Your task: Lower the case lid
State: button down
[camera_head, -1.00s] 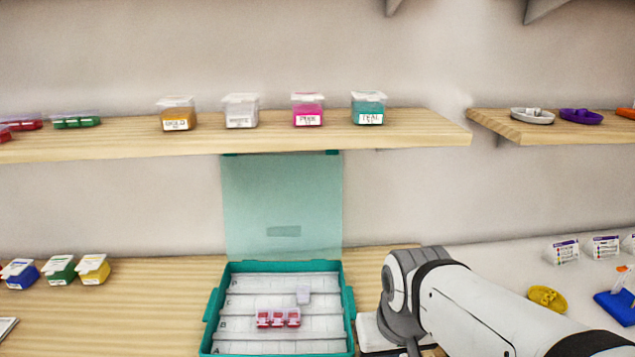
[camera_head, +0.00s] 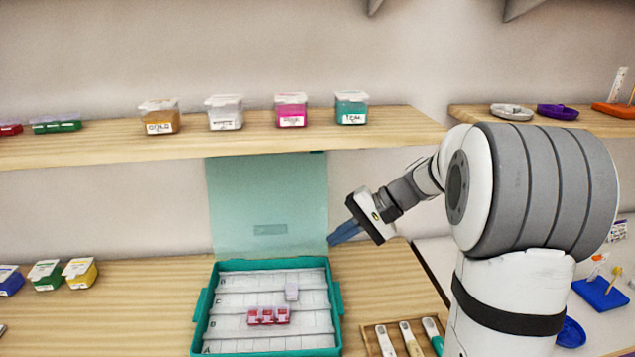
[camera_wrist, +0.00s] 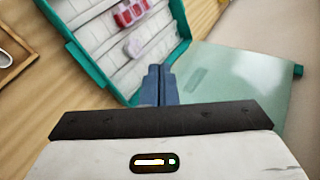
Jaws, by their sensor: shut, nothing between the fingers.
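The teal case (camera_head: 337,300) lies open on the wooden table, with white rows inside. Its translucent teal lid (camera_head: 268,195) stands upright at the back, its top edge close to the shelf's underside. A red-filled clear box (camera_head: 268,316) and a small pale box (camera_head: 291,291) sit in the case. My gripper (camera_head: 333,240) is shut and empty, beside the lid's lower right edge; I cannot tell whether it touches. In the wrist view, the blue fingers (camera_wrist: 158,84) are together near the hinge side, between the case (camera_wrist: 100,68) and the lid (camera_wrist: 225,85).
A wooden shelf (camera_head: 300,137) above holds gold, white, pink and teal bead boxes. A wooden tray (camera_head: 372,343) with several handled tools stands right of the case. Blue, green and yellow boxes (camera_head: 46,274) stand at the left. The table right of the lid is clear.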

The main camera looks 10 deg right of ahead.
jog(key=w+d+r+m+t+y+p, duration=0.1)
jog(key=w+d+t+y, duration=0.15)
jog(key=w+d, duration=0.35)
jog(key=w+d+r+m+t+y, duration=0.15)
jog(key=w+d+y, duration=0.3)
jog(key=w, duration=0.45)
jog(key=w+a+f+t+h+p, duration=0.1)
jog(key=w+a+p, duration=0.1)
jog(key=a, duration=0.6)
jog(key=shift+w+a+f, duration=0.25)
jog(key=shift+w+a, duration=0.1)
jog(key=shift+w, duration=0.35)
